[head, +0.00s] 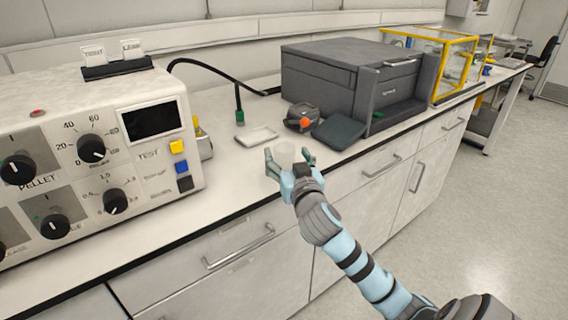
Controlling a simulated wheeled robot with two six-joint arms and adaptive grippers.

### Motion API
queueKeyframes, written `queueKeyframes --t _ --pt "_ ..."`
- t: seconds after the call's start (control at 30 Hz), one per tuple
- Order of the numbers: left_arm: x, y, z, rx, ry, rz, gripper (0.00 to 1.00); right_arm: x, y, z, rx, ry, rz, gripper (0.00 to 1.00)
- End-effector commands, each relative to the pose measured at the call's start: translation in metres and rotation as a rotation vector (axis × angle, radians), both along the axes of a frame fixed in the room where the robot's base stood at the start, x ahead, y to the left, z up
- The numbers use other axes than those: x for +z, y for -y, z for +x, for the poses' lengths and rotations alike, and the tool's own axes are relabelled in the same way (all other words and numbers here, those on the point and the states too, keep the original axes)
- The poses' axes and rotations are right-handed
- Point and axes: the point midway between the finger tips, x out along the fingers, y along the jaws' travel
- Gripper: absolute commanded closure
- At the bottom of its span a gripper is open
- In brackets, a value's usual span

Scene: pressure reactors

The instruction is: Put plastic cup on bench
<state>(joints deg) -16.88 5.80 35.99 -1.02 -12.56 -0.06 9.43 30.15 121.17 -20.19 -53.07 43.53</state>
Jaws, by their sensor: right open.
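A small translucent whitish plastic cup (284,149) is at the front part of the white bench (228,170). It looks upright, but its base is partly hidden by my gripper. My right gripper (290,156) is open, with its greenish fingers on either side of the cup. I cannot tell whether the fingers touch it. My left gripper is not in view.
A white pellet instrument (95,165) with knobs stands on the left. A shallow white tray (257,134), a dark device with an orange knob (304,118), a dark flat pad (338,132) and a grey printer-like box (350,85) stand behind the cup. Drawers (235,258) are below.

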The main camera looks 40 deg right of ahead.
Motion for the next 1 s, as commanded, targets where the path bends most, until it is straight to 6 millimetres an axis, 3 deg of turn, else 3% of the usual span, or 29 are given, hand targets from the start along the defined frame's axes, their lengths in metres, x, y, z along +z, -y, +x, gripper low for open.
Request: queueKeyframes --t 0.17,0.3,0.5,0.8,1.0 --pt "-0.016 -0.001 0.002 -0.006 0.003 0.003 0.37 -0.013 0.017 0.025 -0.003 -0.002 -0.001 0.33" --pt "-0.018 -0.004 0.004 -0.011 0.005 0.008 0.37 -0.011 0.025 0.044 0.000 -0.001 -0.001 0.33" --pt "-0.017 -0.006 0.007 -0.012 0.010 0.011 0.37 -0.010 0.026 0.046 0.000 -0.004 -0.001 0.33" --pt "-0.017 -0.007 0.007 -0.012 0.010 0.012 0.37 -0.011 0.026 0.046 0.000 -0.004 -0.001 0.76" --pt "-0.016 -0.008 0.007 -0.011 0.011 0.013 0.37 -0.011 0.026 0.046 0.000 -0.004 -0.001 0.76"
